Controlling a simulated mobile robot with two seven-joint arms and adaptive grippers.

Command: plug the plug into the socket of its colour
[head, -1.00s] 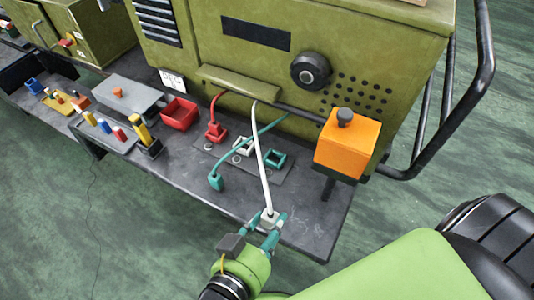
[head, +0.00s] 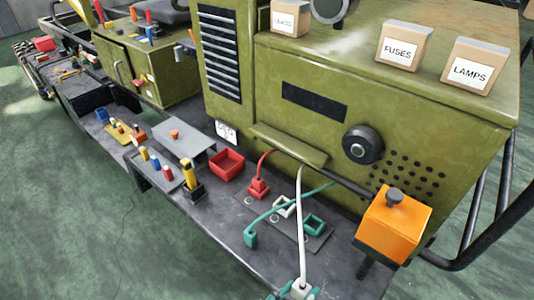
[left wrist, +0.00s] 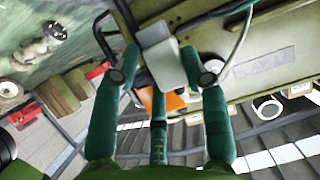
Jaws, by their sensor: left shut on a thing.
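My left gripper (head: 300,293) is at the bottom edge of the head view, its teal fingers shut on a white plug (head: 301,288) with a white cable. In the left wrist view the white plug (left wrist: 162,56) sits between the fingertips. The white socket (head: 284,206) is on a grey plate on the bench, farther back than the gripper and apart from the plug. The cable partly crosses in front of this socket. A red plug (head: 259,187) stands at the plate's left end. A teal plug (head: 250,238) lies in front of the plate, and the teal socket (head: 314,225) looks empty.
The teal cable (head: 278,209) crosses the plate. An orange box (head: 395,226) with a dark knob stands to the right. A red bin (head: 227,164) and a yellow-handled tool holder (head: 192,187) are to the left. The green cabinet (head: 285,72) rises behind.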

